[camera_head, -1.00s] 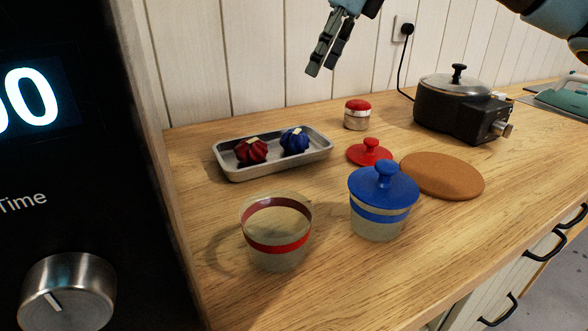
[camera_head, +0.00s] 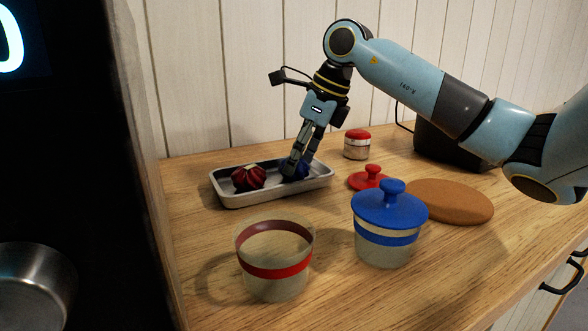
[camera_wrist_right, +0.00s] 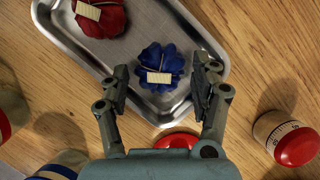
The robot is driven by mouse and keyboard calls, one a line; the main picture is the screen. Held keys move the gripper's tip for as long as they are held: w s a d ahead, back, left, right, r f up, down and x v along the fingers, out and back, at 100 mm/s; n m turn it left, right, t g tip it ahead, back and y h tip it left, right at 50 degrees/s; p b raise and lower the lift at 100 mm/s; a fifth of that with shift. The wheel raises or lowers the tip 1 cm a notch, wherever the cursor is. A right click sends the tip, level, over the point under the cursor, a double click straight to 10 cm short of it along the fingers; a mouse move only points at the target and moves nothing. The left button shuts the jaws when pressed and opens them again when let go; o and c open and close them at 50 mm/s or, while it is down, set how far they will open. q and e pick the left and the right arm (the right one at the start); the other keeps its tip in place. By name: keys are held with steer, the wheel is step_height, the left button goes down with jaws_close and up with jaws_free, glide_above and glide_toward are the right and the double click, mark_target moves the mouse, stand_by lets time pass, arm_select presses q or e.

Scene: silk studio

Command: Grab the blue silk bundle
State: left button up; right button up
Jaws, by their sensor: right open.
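The blue silk bundle (camera_wrist_right: 159,62) lies in the metal tray (camera_wrist_right: 196,28), with a pale tag on top. In the head view the blue bundle (camera_head: 302,170) is mostly hidden behind my right gripper (camera_head: 294,174). In the wrist view my right gripper (camera_wrist_right: 162,88) is open, its two fingers apart on either side of the bundle's near part, with nothing clamped between them. I cannot tell whether the fingers touch it. My left gripper is not in view.
A red bundle (camera_head: 249,177) lies in the tray on the left. A red-banded open pot (camera_head: 274,270), a blue-lidded pot (camera_head: 387,240), a red lid (camera_head: 368,181), a red-topped timer (camera_head: 357,147) and a brown round board (camera_head: 448,201) stand nearby. A black cooker (camera_head: 440,147) is partly behind my arm.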

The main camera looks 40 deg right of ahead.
steer(key=shift+w+a+f, duration=0.15)
steer(key=shift+w+f, duration=0.05)
steer(key=shift+f, duration=0.45)
steer(key=c, duration=0.9)
